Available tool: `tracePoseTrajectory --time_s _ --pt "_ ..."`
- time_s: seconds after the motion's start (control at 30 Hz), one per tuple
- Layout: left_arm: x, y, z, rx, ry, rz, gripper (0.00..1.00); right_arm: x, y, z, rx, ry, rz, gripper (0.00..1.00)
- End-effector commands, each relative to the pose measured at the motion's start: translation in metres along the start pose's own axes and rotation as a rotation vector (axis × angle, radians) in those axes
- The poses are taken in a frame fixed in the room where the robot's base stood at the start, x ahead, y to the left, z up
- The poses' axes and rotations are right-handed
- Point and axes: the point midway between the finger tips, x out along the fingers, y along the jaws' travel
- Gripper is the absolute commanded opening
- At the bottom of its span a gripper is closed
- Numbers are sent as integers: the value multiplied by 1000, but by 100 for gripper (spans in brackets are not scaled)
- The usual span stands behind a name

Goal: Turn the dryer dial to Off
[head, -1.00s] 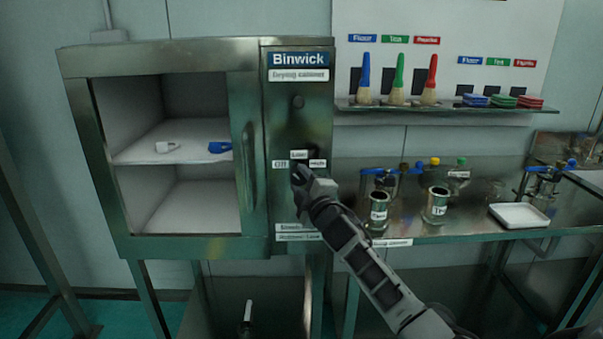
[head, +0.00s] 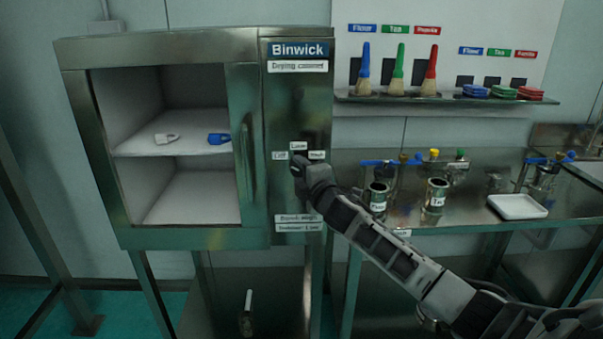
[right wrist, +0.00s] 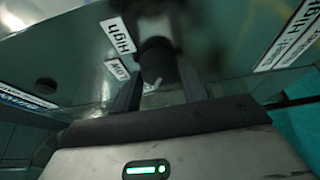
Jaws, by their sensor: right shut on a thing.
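The drying cabinet (head: 297,110) stands in the head view, its control panel right of the door. Labels Off (head: 280,156), Low (head: 298,146) and High (head: 317,155) arc left, top and right around the dial. My right gripper (head: 298,170) is at the dial and hides it there. In the right wrist view the dark round dial (right wrist: 155,60) sits between my two fingers, which are shut on it. A small white mark on the dial points down in that view, away from High (right wrist: 118,35). My left gripper is not in view.
The cabinet's window (head: 165,150) shows shelves with a white and a blue item. On the right, a steel bench (head: 420,222) holds metal cups and a white tray (head: 518,206). A wall shelf (head: 440,98) above holds brushes and coloured pads.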

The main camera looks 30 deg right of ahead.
Motion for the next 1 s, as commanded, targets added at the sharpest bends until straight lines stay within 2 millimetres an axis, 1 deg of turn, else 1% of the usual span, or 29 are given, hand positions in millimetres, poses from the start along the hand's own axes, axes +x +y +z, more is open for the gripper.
tracePoseTrajectory --time_s 0.1,0.13,0.2,0.5,0.63,0.77,1.0 --pt "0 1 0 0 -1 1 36 0 1 0 -3 1 2 19" --pt "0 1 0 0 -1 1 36 0 1 0 -3 1 2 47" --pt "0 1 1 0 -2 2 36 0 1 0 -3 1 2 63" --pt "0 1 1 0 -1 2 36 -1 0 0 -1 1 1 63" --pt "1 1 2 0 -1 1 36 -10 -1 0 -1 1 0 63" --pt "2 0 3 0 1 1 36 -32 -2 -1 -4 4 0 63" --pt "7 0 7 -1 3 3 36 -90 -4 -1 -4 4 -1 63"
